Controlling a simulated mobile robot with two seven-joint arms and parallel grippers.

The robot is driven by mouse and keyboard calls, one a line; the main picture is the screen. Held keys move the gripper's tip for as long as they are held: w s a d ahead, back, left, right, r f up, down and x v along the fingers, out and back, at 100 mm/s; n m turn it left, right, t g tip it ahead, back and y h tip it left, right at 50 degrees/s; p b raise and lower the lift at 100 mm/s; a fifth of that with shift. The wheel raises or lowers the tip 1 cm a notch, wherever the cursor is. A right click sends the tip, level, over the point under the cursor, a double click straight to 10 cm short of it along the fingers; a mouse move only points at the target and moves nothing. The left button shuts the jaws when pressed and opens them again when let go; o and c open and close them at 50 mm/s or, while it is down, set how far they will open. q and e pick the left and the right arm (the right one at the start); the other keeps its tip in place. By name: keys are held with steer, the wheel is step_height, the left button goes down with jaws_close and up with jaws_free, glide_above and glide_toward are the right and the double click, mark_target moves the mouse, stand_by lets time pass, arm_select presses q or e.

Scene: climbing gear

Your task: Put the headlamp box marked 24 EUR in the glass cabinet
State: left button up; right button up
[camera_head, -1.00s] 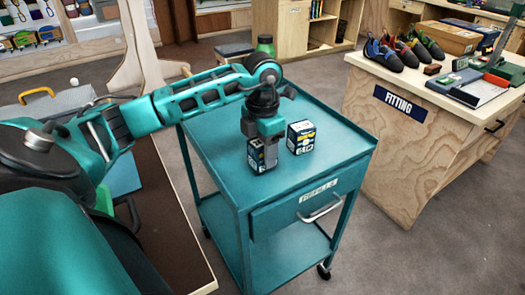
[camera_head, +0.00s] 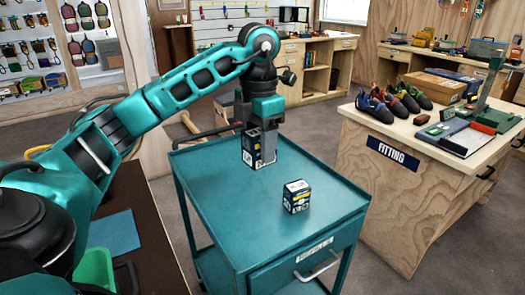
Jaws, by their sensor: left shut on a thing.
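My left gripper (camera_head: 262,125) points down above the teal cart. It is shut on a dark blue and white headlamp box (camera_head: 251,150) and holds it upright over the cart's far part. A second headlamp box (camera_head: 296,196) of similar look stands on the cart top, in front and to the right of the held one. The price marks on both boxes are too small to read. A small glass-fronted case (camera_head: 294,17) shows on the back counter; I cannot tell if it is the glass cabinet. My right gripper is not in view.
The teal cart (camera_head: 225,215) has a drawer labelled REFILLS. The fitting counter (camera_head: 365,185) on the right carries climbing shoes (camera_head: 400,98), cartons (camera_head: 434,86) and a measuring device (camera_head: 470,128). A brown table (camera_head: 140,250) is at lower left. Grey floor lies between cart and counter.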

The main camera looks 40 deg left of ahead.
arm_select(q)
steer(key=shift+r, duration=0.35)
steer(key=shift+w+d+f+m, duration=0.1)
steer(key=shift+d+f+m, duration=0.2)
steer(key=shift+m, duration=0.25)
steer(key=shift+w+d+f+m, duration=0.15)
steer(key=shift+d+m, duration=0.15)
steer(key=shift+m, duration=0.25)
steer(key=s+d+f+m, duration=0.1)
steer(key=d+f+m, duration=0.4)
steer(key=m, duration=1)
steer(key=s+d+f+m, duration=0.1)
steer(key=d+f+m, duration=0.4)
steer(key=d+m, duration=0.6)
steer(key=shift+d+f+m, duration=0.2)
steer(key=shift+f+m, duration=0.05)
steer(key=shift+m, duration=2.45)
steer(key=shift+w, duration=0.1)
